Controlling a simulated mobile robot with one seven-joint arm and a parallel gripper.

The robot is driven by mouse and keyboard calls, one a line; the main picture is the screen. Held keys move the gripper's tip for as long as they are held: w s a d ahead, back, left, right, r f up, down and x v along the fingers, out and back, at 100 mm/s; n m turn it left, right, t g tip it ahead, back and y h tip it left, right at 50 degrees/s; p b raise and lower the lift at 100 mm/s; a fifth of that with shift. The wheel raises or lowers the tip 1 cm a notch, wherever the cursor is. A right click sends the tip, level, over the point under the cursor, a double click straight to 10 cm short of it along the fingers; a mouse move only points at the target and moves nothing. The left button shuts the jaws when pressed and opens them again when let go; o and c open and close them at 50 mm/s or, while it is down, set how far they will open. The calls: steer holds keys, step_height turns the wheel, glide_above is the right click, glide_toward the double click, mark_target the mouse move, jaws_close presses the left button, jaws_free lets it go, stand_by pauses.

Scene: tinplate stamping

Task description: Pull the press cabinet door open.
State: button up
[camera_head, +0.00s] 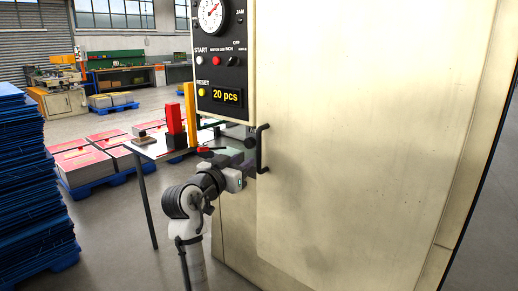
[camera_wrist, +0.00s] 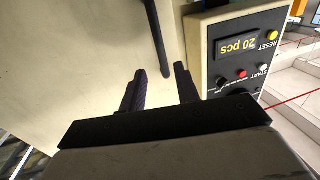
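The press cabinet door (camera_head: 350,150) is a large cream panel filling the right of the head view, and it looks shut. Its black upright bar handle (camera_head: 264,150) is near the door's left edge. My gripper (camera_head: 256,168) is at the handle's lower part, coming from the left. In the wrist view the handle (camera_wrist: 157,38) runs down from the top edge, and its end lies between the tips of my two dark fingers (camera_wrist: 160,72). The fingers are apart, with a gap on both sides of the bar. I cannot tell how deep the bar sits between them.
A control panel (camera_head: 222,60) with a dial, buttons and "20 pcs" display is left of the door. A table (camera_head: 150,152) with red and yellow blocks stands behind my arm. A blue sheet stack (camera_head: 30,190) is at the far left.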

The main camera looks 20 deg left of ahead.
mark_target(258, 150)
steer(key=w+p, duration=0.1)
steer(key=w, duration=0.2)
steer(key=w+d, duration=0.1)
steer(key=w, duration=0.3)
steer(key=w+p, duration=0.1)
steer(key=w, duration=0.2)
steer(key=shift+w+d+p, duration=0.3)
steer(key=shift+w+p, duration=0.05)
jaws_close()
